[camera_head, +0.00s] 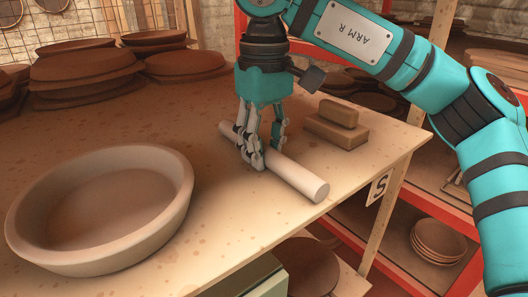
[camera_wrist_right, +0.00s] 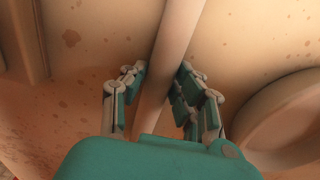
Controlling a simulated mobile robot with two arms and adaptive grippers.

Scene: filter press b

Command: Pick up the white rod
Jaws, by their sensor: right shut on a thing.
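The white rod (camera_head: 297,177) lies on the wooden table, slanting from the back left to the front right near the right edge. My right gripper (camera_head: 262,158) comes down from above and is shut on the rod around its middle, with fingers on both sides. In the right wrist view the rod (camera_wrist_right: 178,45) runs up between the two fingers of the right gripper (camera_wrist_right: 160,85). The rod appears to be at table height; I cannot tell whether it touches the surface. My left gripper is not in view.
A large pale basin (camera_head: 180,215) stands on the table (camera_head: 225,255) at the left. Two stacked brown blocks (camera_head: 335,130) lie behind the rod at the right. Stacks of brown dishes (camera_head: 85,68) stand at the back left. Red-edged shelves with bowls (camera_head: 438,240) are at the right.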

